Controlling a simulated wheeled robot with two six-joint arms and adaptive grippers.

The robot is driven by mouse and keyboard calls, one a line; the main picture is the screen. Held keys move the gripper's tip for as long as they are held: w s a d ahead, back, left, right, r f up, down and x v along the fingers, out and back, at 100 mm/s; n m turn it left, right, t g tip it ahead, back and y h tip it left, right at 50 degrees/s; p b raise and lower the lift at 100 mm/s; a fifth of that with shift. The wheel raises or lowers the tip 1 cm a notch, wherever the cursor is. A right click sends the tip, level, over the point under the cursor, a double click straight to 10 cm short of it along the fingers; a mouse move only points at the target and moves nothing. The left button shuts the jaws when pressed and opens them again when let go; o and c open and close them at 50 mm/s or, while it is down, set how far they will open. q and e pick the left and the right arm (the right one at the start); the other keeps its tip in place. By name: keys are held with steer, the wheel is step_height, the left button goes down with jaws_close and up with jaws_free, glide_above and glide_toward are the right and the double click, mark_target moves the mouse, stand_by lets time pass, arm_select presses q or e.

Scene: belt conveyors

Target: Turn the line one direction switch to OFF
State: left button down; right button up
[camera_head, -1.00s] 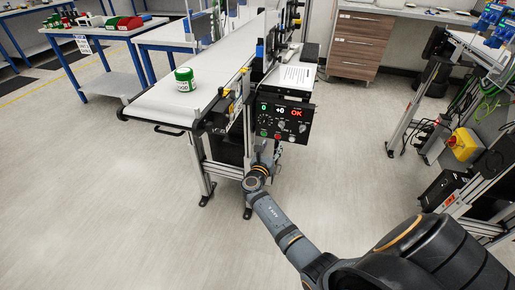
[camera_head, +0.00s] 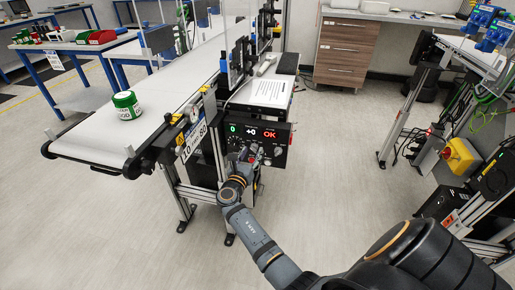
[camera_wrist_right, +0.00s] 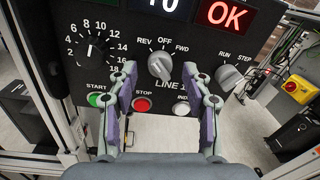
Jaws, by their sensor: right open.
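The line one control panel (camera_head: 274,134) is a black box on the conveyor's end. In the right wrist view, its direction switch (camera_wrist_right: 160,67) is a grey knob below the marks REV, OFF and FWD, above the LINE label. Its grip looks tilted off upright; I cannot tell surely which mark it points at. My right gripper (camera_head: 243,157) is in front of the panel. In the wrist view its two purple-padded fingers (camera_wrist_right: 163,78) are open, with their tips to either side of and slightly below the switch. I see no contact. My left gripper is out of view.
Beside the switch are a numbered speed dial (camera_wrist_right: 94,50), a RUN/STEP knob (camera_wrist_right: 228,76), a green START button (camera_wrist_right: 97,99), a red STOP button (camera_wrist_right: 142,104) and a white button (camera_wrist_right: 186,109).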

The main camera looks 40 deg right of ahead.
steer(key=shift+w+d, duration=0.15)
steer(key=shift+d, duration=0.1)
steer(key=shift+a+r, duration=0.1)
steer(key=shift+a, duration=0.05)
steer(key=shift+c, duration=0.6)
jaws_close()
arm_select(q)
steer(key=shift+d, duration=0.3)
